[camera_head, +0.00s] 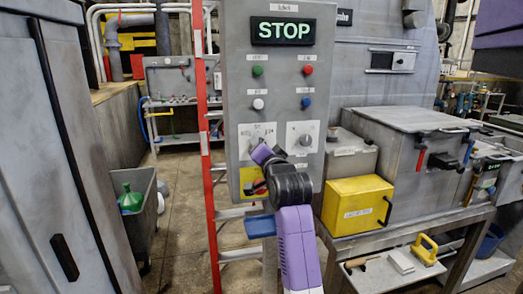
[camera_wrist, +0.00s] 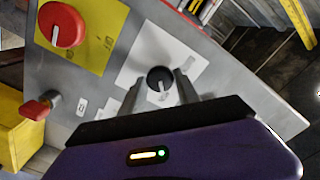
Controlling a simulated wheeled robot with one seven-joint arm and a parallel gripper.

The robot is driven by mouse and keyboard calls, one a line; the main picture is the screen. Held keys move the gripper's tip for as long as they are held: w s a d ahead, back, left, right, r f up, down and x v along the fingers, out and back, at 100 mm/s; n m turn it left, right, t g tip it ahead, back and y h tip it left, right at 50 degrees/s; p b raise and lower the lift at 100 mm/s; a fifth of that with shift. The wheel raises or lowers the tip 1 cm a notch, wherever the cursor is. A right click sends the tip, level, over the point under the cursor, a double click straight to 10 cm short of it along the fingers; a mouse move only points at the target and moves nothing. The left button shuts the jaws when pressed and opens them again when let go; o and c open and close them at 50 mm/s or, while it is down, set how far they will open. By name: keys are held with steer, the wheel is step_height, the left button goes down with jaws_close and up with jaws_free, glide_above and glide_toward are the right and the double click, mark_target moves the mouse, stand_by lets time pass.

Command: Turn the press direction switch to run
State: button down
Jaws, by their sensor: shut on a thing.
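The grey control panel (camera_head: 233,100) stands upright with a lit STOP display (camera_head: 283,31) at its top. My purple gripper (camera_head: 262,153) is at the left one of the panel's two lower dials and hides most of it. In the wrist view, a black round switch knob (camera_wrist: 160,76) with a pale pointer mark sits on a white label plate (camera_wrist: 140,58). My gripper's two fingers (camera_wrist: 158,92) are on either side of this knob, shut on it. The label text is too small to read there.
A large red knob (camera_wrist: 64,25) on a yellow plate (camera_wrist: 103,42) is close beside the gripped knob. The right dial (camera_head: 305,140) and coloured buttons are on the same panel. A red ladder rail (camera_head: 205,130) runs along its left; a yellow box (camera_head: 357,203) stands right.

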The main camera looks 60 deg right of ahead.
steer(key=shift+m, duration=0.5)
steer(key=c, duration=0.9)
jaws_free()
steer(key=b+v, duration=0.2)
steer(key=v, duration=0.5)
steer(key=shift+s+a, duration=0.25)
steer(key=shift+a, duration=0.05)
